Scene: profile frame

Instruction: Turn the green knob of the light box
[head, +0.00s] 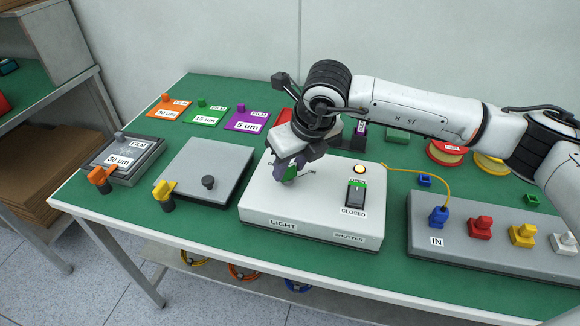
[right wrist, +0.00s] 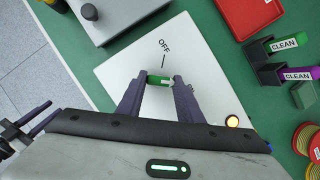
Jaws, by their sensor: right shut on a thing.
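The light box (head: 322,224) is a white box marked LIGHT and SHUTTER at the table's front middle. My right gripper (head: 291,170) reaches down over its left part. In the right wrist view my right gripper (right wrist: 164,82) is shut on the green knob (right wrist: 158,79), with one finger at each end of it. An OFF mark and a short line are on the box top beside the knob. In the head view the fingers hide most of the knob. A round lamp (head: 360,169) on the box looks lit. My left gripper is not seen in the head view.
A black and green shutter switch (head: 355,192) stands right of the knob. A grey plate (head: 205,172) with a black knob lies left of the box. A grey connector block (head: 462,245) with coloured plugs stands right; a yellow cable runs to its blue plug.

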